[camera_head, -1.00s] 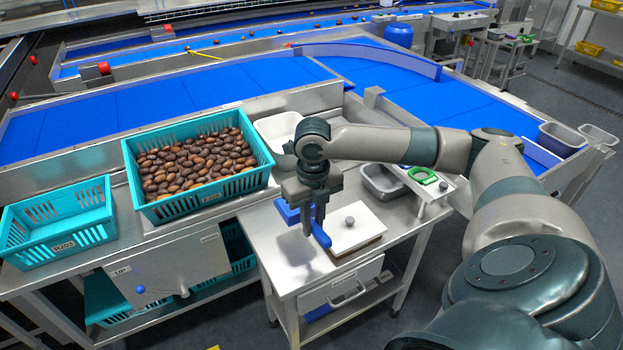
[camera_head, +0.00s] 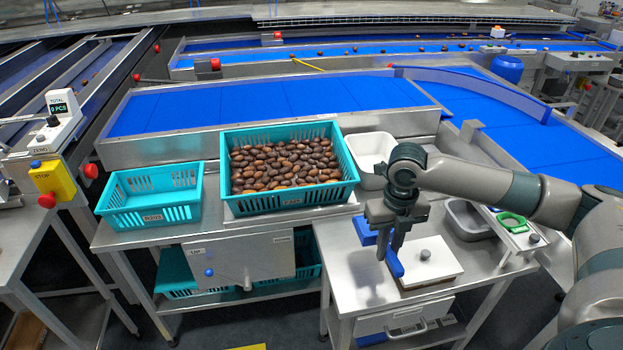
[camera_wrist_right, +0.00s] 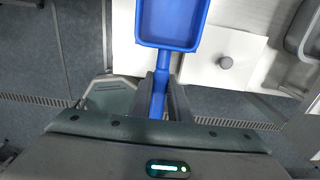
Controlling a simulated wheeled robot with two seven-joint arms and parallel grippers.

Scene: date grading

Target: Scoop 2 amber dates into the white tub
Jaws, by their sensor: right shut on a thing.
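A teal crate (camera_head: 349,176) full of brown and amber dates (camera_head: 280,164) stands on the steel bench. The white tub (camera_head: 371,150) is just right of it, partly hidden behind my right arm. My right gripper (camera_head: 388,252) is shut on the handle of a blue scoop (camera_head: 394,263), above the small steel table. In the right wrist view, the gripper (camera_wrist_right: 161,97) grips the blue handle, and the scoop's bowl (camera_wrist_right: 172,22) looks empty. My left gripper is not in view.
An empty teal crate (camera_head: 150,215) stands left of the full one. A white board with a knob (camera_head: 438,262) lies on the small table. Blue conveyors run behind.

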